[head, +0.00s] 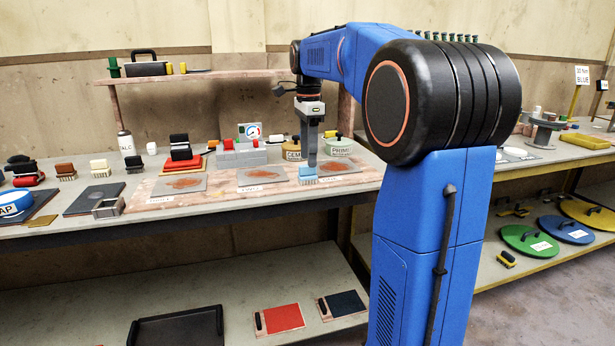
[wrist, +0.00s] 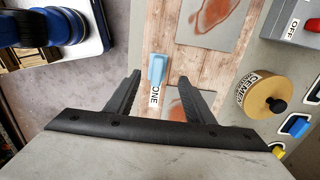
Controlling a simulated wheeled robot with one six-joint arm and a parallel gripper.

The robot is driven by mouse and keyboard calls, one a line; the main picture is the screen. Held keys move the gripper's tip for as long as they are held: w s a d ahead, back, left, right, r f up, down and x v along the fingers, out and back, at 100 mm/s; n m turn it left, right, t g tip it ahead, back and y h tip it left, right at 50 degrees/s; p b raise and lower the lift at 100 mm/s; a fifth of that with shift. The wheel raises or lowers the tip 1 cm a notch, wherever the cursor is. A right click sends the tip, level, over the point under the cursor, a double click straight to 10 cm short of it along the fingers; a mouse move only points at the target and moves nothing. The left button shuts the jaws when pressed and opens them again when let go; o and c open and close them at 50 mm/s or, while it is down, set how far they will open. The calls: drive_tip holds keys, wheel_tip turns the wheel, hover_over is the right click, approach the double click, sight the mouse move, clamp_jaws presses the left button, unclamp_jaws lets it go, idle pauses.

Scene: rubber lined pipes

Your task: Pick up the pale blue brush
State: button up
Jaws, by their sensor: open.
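The pale blue brush (head: 308,175) sits on the pinkish wooden board near the front of the bench, between two grey stained plates. In the wrist view, the brush (wrist: 157,70) lies between the fingertips, with a white label reading ONE just beside it. My gripper (head: 312,165) points straight down over the brush in the head view. Its two dark fingers are apart in the wrist view (wrist: 160,80), one on each side of the brush. I cannot tell how much height is left between the fingertips and the brush. The fingers hide part of the brush from the head camera.
A grey stained plate (head: 262,179) lies left of the brush and another (head: 338,166) right of it. The CEMENT tin (head: 292,152) and PRIMER tin (head: 341,148) stand behind. A grey block (head: 241,157) stands back left. Several brushes, including a brown one (head: 65,170), stand further left.

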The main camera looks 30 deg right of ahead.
sight(308, 175)
drive_tip(key=shift+s+a+f, duration=0.15)
drive_tip(key=shift+f, duration=1.2)
drive_tip(key=shift+s+a+f, duration=0.1)
drive_tip(key=shift+a+f, duration=0.05)
drive_tip(key=shift+f, duration=1.15)
drive_tip(key=c, duration=1.2)
